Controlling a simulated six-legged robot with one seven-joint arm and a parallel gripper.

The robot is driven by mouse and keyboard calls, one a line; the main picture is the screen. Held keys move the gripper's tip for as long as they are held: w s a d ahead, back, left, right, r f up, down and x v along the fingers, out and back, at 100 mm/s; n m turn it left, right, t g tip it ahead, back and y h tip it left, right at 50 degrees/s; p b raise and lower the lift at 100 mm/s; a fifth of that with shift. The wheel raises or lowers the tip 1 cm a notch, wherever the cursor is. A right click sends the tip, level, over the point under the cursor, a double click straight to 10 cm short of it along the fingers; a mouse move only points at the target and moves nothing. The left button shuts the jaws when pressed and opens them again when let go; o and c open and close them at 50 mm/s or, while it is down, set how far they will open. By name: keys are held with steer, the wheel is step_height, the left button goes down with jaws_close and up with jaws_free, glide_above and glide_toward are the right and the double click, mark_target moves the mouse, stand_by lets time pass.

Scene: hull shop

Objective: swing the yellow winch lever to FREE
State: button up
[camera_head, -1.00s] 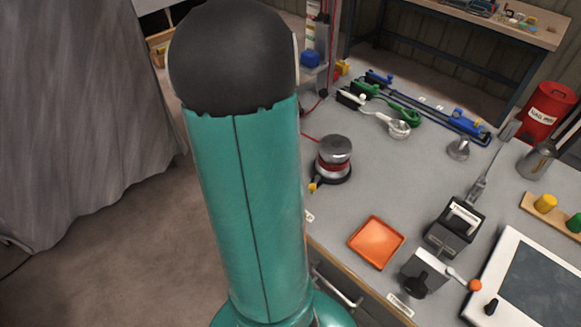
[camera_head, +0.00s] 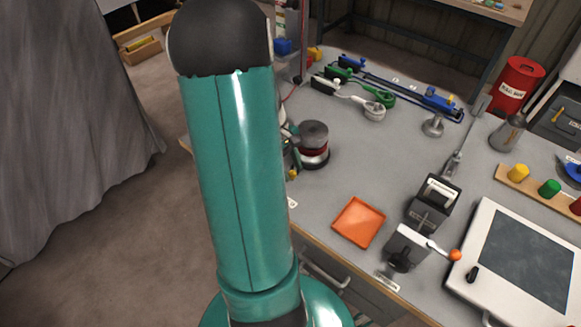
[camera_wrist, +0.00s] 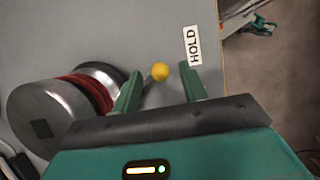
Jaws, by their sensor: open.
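The winch (camera_head: 313,146), a dark drum with a red band, stands on the grey bench just right of my arm in the head view. It also shows at the left of the wrist view (camera_wrist: 45,118). Its lever ends in a yellow knob (camera_wrist: 160,72), near a white HOLD label (camera_wrist: 193,46); the knob shows in the head view too (camera_head: 293,174). My gripper (camera_wrist: 160,84) is open in the wrist view, one finger on each side of the lever. The knob appears at or just past the fingertips; contact cannot be told. No FREE label shows.
An orange tray (camera_head: 342,233) and a grey box with an orange-knobbed lever (camera_head: 408,245) stand toward the bench's front edge. Green and blue clamps (camera_head: 375,100) lie at the back. A white-framed panel (camera_head: 474,295) is at right. Bare bench lies between winch and tray.

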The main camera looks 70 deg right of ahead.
steer(key=shift+s+f, duration=0.1)
steer(key=shift+f, duration=0.15)
jaws_close()
steer(key=w+m, duration=0.1)
steer(key=m+y, duration=0.1)
steer(key=m, duration=0.1)
steer(key=shift+w+d+m+t, duration=0.15)
steer(key=shift+w+m+t, duration=0.15)
steer(key=shift+w+t, duration=0.1)
steer(key=m, duration=0.1)
steer(key=w+m, duration=0.1)
steer(key=shift+d+m+t+y, duration=0.3)
steer(key=shift+d+t+y, duration=0.05)
steer(key=shift+t+y, duration=0.05)
steer(key=shift+w+d+m+t+y, duration=0.2)
steer(key=shift+w+d+m+t, duration=0.15)
steer(key=shift+m, duration=0.6)
steer(key=shift+w+d+m+t+y, duration=0.2)
steer(key=shift+w+d+m+t, duration=0.1)
steer(key=shift+m, duration=0.65)
